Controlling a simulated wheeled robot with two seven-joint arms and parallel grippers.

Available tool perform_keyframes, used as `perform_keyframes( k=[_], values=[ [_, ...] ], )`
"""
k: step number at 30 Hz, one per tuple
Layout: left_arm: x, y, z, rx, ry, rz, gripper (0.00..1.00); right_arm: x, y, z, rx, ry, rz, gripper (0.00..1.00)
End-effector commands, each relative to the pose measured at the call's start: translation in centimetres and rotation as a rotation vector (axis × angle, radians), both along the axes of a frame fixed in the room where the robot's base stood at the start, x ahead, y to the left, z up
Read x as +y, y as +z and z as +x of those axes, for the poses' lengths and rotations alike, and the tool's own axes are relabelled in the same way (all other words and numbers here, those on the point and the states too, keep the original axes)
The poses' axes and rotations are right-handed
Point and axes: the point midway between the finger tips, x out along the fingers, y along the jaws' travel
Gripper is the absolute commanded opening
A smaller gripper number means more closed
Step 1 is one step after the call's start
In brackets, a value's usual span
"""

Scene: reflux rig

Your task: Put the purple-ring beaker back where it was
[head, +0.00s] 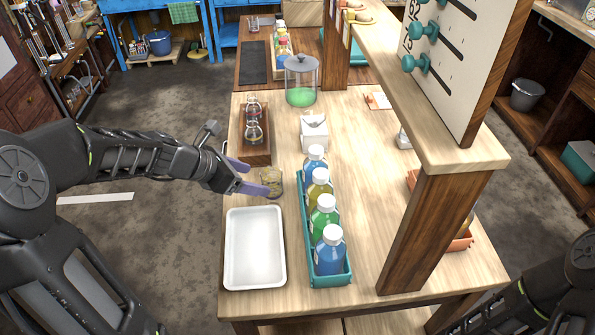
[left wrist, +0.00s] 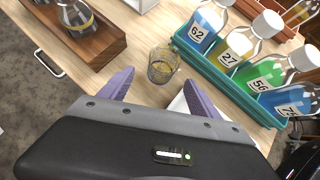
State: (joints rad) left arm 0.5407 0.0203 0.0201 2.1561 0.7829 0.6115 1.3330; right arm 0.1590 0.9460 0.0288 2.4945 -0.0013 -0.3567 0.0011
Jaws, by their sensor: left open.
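A small clear glass beaker (head: 271,180) stands upright on the wooden table, just behind the white tray and left of the bottle rack. It looks yellowish, and I cannot make out a purple ring on it. It also shows in the left wrist view (left wrist: 163,66), just beyond the fingertips. My left gripper (head: 248,177) is open, with its purple fingers reaching toward the beaker from the left. In the left wrist view the open fingers (left wrist: 158,82) have a gap between them and hold nothing. Part of my right arm shows at the lower right, but its gripper is out of view.
A teal rack (head: 346,278) of several numbered bottles stands right of the beaker. An empty white tray (head: 255,284) lies in front. A wooden stand (head: 257,156) with flasks stands behind left. A white box (head: 314,137) and lidded jar (head: 301,80) are farther back.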

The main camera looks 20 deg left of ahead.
Motion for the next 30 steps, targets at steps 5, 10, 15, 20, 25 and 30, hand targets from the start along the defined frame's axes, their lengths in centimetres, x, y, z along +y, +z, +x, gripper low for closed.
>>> perform_keyframes(
  k=[5,10,15,20,25,30],
  values=[
    [0.1,0.0,0.0,0.0,0.001,0.001,0.72,0.1,0.0,-0.1,0.001,0.002,0.001,0.67],
    [0.0,0.0,0.0,0.0,0.001,0.001,0.72,0.1,0.0,-0.1,0.001,0.002,0.001,0.67],
    [-0.5,-1.0,0.8,0.001,-0.001,0.001,0.72,0.0,-0.2,-0.1,0.001,0.002,0.0,0.67],
    [-1.0,-1.9,1.5,0.0,-0.001,0.001,0.72,0.0,-0.3,-0.1,0.001,0.001,0.0,0.67],
    [-1.0,-1.8,1.5,-0.001,0.0,0.001,0.72,0.0,-0.3,-0.1,0.001,0.001,0.0,0.67],
    [-1.3,-2.1,1.7,0.001,-0.001,0.0,0.72,0.0,-0.3,-0.1,0.001,0.001,0.0,0.67]
  ],
)
